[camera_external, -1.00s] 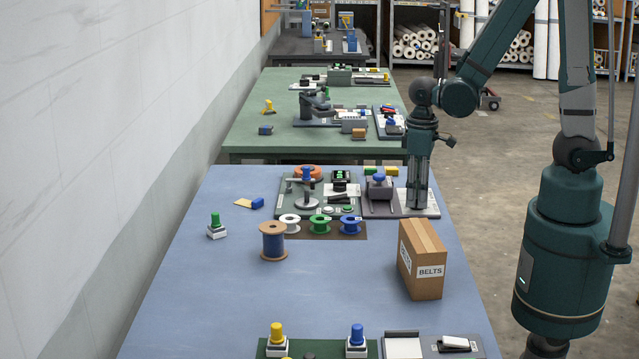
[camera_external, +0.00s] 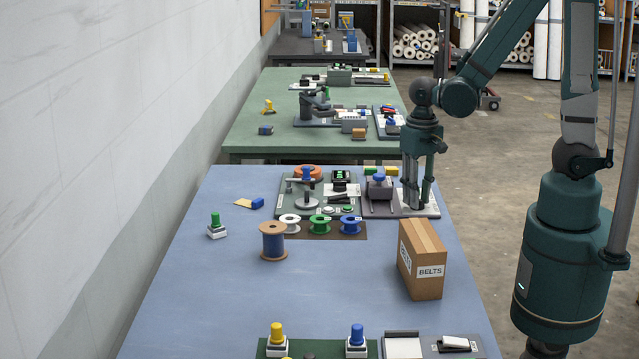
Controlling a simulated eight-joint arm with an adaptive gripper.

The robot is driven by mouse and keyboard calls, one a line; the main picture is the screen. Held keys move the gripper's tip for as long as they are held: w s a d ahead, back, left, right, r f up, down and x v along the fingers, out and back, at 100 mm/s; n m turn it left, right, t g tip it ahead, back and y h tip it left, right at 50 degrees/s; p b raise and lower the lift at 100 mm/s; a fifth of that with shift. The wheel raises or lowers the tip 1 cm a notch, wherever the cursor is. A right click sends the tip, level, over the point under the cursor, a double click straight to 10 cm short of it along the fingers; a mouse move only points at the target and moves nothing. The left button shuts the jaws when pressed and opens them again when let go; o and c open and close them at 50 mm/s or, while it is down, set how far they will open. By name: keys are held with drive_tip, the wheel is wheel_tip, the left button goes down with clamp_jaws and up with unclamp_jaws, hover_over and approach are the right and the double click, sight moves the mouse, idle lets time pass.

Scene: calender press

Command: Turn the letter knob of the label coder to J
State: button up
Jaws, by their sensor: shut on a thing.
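The label coder is the small unit at the far right of the blue table, with a dark grey body (camera_external: 379,188), a blue part on top and a pale panel (camera_external: 432,210) at its right. My gripper (camera_external: 418,206) points straight down over this panel, its fingertips low at the panel's surface. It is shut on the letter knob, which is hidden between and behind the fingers. The knob's letters and pointer are too small and covered to read.
A green board (camera_external: 290,208) with a grey press and buttons lies left of the coder. Several spools (camera_external: 320,223) stand in front of it. A cardboard BELTS box (camera_external: 422,262) stands nearer on the right.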

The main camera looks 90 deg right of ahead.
idle(0.4)
drive_tip(key=o, duration=0.9)
drive_tip(key=shift+r, duration=0.2)
drive_tip(key=shift+r, duration=5.8)
drive_tip(key=shift+a, duration=0.1)
